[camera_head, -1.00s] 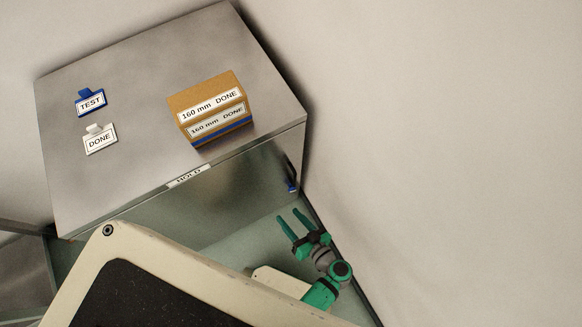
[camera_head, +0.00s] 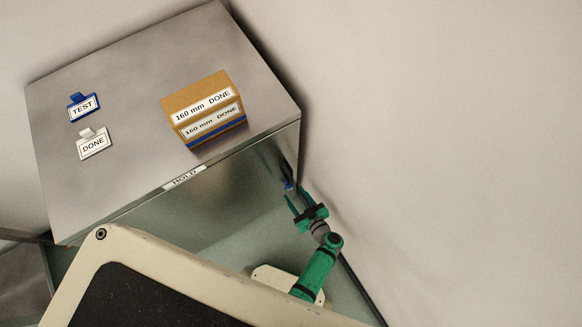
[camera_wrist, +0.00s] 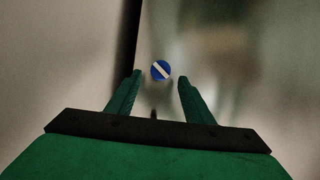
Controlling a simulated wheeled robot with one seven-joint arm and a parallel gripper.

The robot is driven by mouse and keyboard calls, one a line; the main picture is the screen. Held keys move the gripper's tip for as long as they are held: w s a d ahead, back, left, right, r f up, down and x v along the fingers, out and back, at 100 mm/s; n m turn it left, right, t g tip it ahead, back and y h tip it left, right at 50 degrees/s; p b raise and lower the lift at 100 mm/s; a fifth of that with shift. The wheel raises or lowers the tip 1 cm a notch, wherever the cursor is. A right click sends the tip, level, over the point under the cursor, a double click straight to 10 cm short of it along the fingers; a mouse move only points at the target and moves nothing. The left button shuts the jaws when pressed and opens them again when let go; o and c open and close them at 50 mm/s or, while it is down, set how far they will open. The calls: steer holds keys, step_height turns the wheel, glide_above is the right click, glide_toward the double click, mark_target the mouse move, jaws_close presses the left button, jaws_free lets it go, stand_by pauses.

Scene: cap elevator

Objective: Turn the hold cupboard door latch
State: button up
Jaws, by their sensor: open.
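The hold cupboard (camera_head: 150,205) is a steel box with a HOLD label (camera_head: 184,178) along its top front edge. Its latch (camera_head: 289,186) is a small blue knob near the right edge of the front. In the wrist view the latch (camera_wrist: 161,70) is a round blue disc with a white bar running diagonally, from upper left to lower right. My green gripper (camera_head: 298,200) is open and empty in front of the latch. In the wrist view the latch shows between and beyond the fingertips of my gripper (camera_wrist: 160,76), slightly nearer the left finger. Contact cannot be told.
On the cupboard top stand a brown box (camera_head: 205,105) marked 160 mm DONE, a blue TEST tag (camera_head: 83,106) and a white DONE tag (camera_head: 94,144). A plain wall (camera_head: 430,130) rises close on the right. A dark vertical edge (camera_wrist: 130,45) lies left of the latch.

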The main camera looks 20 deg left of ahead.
mark_target(290, 188)
steer(key=shift+x, duration=2.05)
steer(key=c, duration=1)
steer(key=shift+w+m+g+y, duration=0.2)
steer(key=shift+m+g+y, duration=0.3)
steer(key=shift+m, duration=0.5)
steer(key=shift+d+f+m+g, duration=0.1)
steer(key=shift+m+g, duration=0.3)
steer(key=shift+m, duration=0.2)
steer(key=o, duration=1)
